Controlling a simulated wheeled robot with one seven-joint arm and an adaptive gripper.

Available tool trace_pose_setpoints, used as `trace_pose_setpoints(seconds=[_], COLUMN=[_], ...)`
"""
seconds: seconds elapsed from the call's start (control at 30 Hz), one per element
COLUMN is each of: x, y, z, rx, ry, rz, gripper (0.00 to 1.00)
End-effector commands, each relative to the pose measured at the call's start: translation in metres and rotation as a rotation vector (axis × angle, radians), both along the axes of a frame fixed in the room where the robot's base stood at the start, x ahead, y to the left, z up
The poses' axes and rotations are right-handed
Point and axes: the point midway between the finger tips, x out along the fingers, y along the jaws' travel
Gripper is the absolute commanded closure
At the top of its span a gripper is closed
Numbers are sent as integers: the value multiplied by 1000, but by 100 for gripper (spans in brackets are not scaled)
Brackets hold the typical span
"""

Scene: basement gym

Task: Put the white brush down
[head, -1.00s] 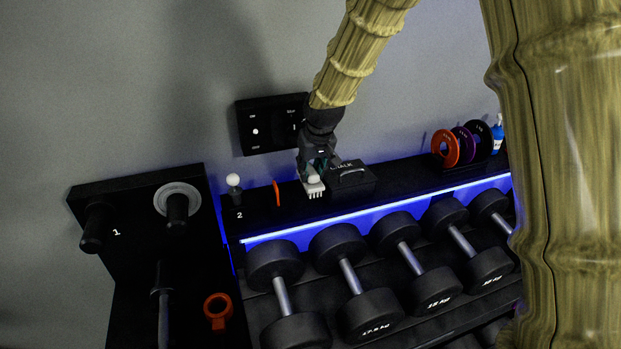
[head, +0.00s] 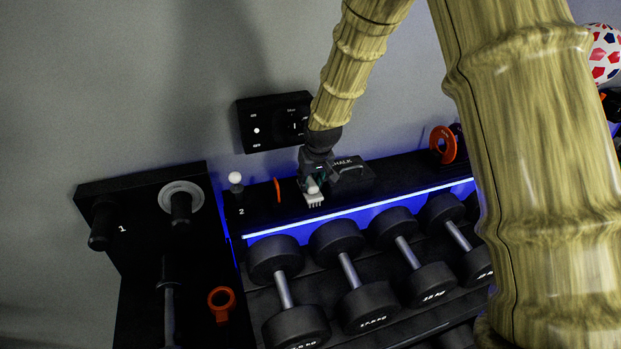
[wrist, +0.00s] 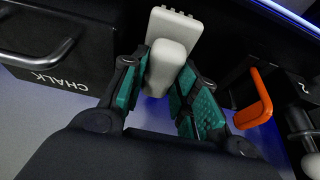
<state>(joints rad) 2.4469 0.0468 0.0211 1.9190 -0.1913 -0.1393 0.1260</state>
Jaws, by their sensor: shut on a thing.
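The white brush (head: 313,197) is at the top shelf of the rack, just left of the chalk box (head: 352,176). My gripper (head: 313,181) comes down on it from above. In the wrist view my gripper (wrist: 160,85) has its green-padded fingers on both sides of the pale handle of the white brush (wrist: 172,45), shut on it. The brush head points away from the gripper. Whether the brush touches the shelf, I cannot tell.
An orange clip (head: 277,190) and a white-topped black thing (head: 236,183) stand left of the brush. Several dumbbells (head: 352,278) lie below the blue light strip. A black wall panel (head: 272,122) is behind. Orange-edged discs (head: 443,143) stand to the right.

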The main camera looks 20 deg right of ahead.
Motion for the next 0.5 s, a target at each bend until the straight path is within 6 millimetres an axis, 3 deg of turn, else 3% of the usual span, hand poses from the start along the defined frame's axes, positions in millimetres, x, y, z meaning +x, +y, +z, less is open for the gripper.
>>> trace_pose_setpoints(seconds=[0.17, 0.2, 0.23, 0.5], x=[0, 0, 0, 0], y=[0, 0, 0, 0], z=[-3, -3, -3, -3], rx=[0, 0, 0, 0], ry=[0, 0, 0, 0], rz=[0, 0, 0, 0], gripper=[92, 66, 61, 61])
